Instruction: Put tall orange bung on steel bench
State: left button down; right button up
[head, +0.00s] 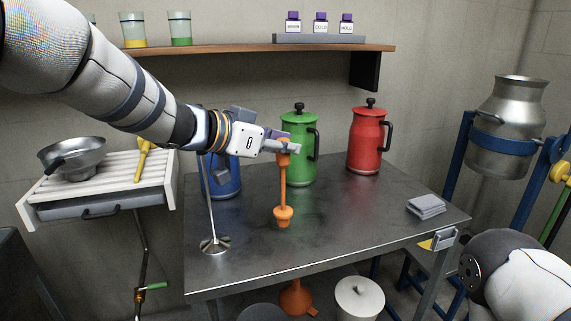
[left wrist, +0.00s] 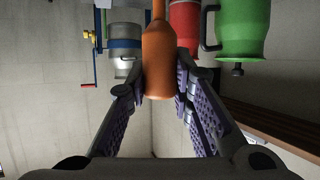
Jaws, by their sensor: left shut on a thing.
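The tall orange bung (head: 284,215) hangs upright in my left gripper (head: 280,148), over the middle of the steel bench (head: 345,225). It has a thick handle at the top, a thin stem and a flared plug at the bottom. My left gripper is shut on the handle. In the left wrist view the orange handle of the bung (left wrist: 158,65) sits between the two padded fingers (left wrist: 158,85). I cannot tell whether the plug's lower end touches the bench top. My right gripper is not in view.
Blue, green (head: 300,150) and red (head: 367,140) jugs stand along the bench's back. A steel plunger (head: 214,243) stands left of the bung. Grey pads (head: 426,206) lie at right. Another orange object (head: 296,298) is below the bench. The front middle-right of the bench is clear.

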aim_at(278, 161)
pick_arm(q)
jog(key=shift+w+d+f, duration=0.1)
jog(key=shift+d+f, duration=0.05)
jog(key=shift+f, duration=0.7)
jog(key=shift+w+d+f, duration=0.1)
jog(key=shift+f, duration=0.7)
jog(key=shift+f, duration=0.1)
jog(key=shift+f, duration=0.15)
jog(key=c, duration=1.4)
grip_release()
